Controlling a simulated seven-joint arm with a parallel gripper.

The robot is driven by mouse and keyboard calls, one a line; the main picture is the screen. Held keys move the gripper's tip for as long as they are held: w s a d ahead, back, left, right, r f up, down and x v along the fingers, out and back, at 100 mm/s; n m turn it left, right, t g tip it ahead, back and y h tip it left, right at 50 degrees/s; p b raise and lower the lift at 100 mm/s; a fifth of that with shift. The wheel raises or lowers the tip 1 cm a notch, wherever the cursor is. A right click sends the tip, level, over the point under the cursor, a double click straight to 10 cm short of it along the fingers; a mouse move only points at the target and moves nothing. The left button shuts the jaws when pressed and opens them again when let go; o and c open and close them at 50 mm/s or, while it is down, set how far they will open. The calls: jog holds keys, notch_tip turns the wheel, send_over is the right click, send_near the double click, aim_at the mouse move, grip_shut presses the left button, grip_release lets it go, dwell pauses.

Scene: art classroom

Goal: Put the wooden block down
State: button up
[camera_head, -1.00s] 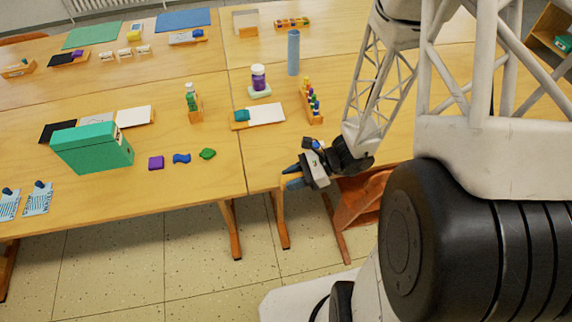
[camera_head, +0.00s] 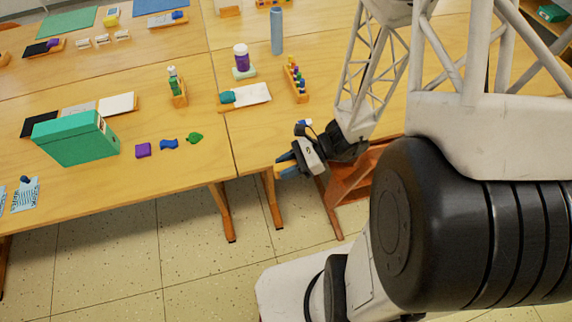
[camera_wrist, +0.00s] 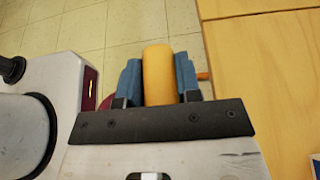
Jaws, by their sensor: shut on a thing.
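My gripper (camera_head: 286,168) is at the front edge of the near right table (camera_head: 262,128) in the head view. In the wrist view my gripper (camera_wrist: 159,75) has its two blue fingers on either side of a yellow-orange wooden block (camera_wrist: 158,76). The fingers are shut on the block, and it points out past them. A small part of the block (camera_head: 281,172) shows between the fingers in the head view. Below it in the wrist view is tiled floor, with the table edge (camera_wrist: 215,60) just to the right. Whether the block touches anything else cannot be told.
A green box (camera_head: 75,138) and small purple, blue and green pieces (camera_head: 168,144) are on the left table. A tray with a white sheet (camera_head: 250,97) and a peg rack (camera_head: 296,82) stand farther back. An orange-brown chair (camera_head: 345,185) is beneath my arm. Bare tabletop lies near the seam.

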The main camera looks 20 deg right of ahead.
aim_at(286, 163)
jog(key=shift+r, duration=0.2)
jog(key=shift+r, duration=2.25)
jog(key=shift+w+d+r, duration=0.1)
jog(key=shift+w+r, duration=0.05)
jog(key=shift+r, duration=0.1)
jog(key=w+d+m+t+h, duration=0.2)
jog(key=w+d+m+t, duration=0.25)
jog(key=w+d, duration=0.9)
jog(key=w+d+m+t+h, duration=0.2)
jog(key=w+d+m+t, duration=0.25)
jog(key=w+d, duration=0.85)
jog(key=shift+t, duration=0.3)
jog(key=shift+w+a+f, duration=0.5)
jog(key=shift+w+f, duration=0.1)
jog(key=shift+f, duration=0.25)
jog(key=shift+w+a+f, duration=0.45)
jog(key=shift+w+f, duration=0.2)
jog(key=shift+f, duration=0.2)
jog(key=shift+w+a+f, duration=0.5)
jog(key=shift+w+f, duration=0.1)
jog(key=shift+f, duration=0.25)
jog(key=shift+w, duration=0.1)
